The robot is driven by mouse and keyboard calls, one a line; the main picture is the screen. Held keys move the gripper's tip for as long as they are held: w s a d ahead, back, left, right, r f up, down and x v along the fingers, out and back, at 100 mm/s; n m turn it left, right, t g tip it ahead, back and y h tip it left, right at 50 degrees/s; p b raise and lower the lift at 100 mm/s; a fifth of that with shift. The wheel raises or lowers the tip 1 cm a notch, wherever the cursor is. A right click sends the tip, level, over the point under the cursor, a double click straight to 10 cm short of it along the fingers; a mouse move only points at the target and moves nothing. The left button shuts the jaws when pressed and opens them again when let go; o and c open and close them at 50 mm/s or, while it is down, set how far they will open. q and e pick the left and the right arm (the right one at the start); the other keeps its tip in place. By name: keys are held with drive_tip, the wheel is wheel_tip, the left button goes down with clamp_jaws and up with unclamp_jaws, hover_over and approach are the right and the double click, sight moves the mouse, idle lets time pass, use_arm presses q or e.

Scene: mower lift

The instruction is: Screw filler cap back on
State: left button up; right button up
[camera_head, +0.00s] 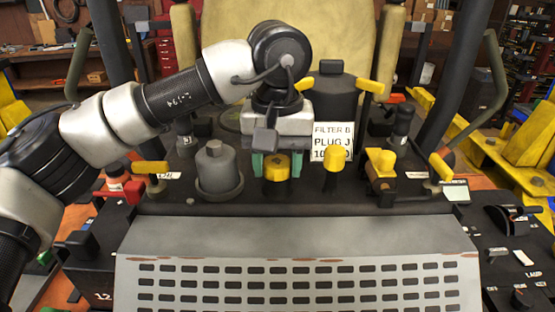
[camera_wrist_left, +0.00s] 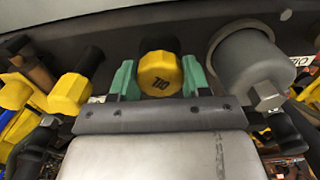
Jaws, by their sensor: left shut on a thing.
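The yellow filler cap (camera_head: 277,170) is between the green fingers of my left gripper (camera_head: 277,166), on the dark deck behind the grey slotted panel. My right gripper is in neither view.
A grey canister (camera_head: 218,172) stands close left of the gripper. A yellow-topped fitting (camera_head: 335,158) and a white label sign (camera_head: 333,138) are close on the right. Yellow-handled levers (camera_head: 382,165) stand farther right. The slotted panel (camera_head: 300,240) in front is clear.

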use_arm(q)
drive_tip(key=shift+o, duration=0.3)
drive_tip(key=m, duration=0.6)
drive_tip(key=m, duration=0.4)
drive_tip(key=shift+m+p, duration=0.3)
drive_tip(key=shift+p, duration=0.1)
drive_tip(key=shift+c, duration=0.2)
drive_tip(key=shift+m, duration=1.2)
drive_tip(key=o, duration=1)
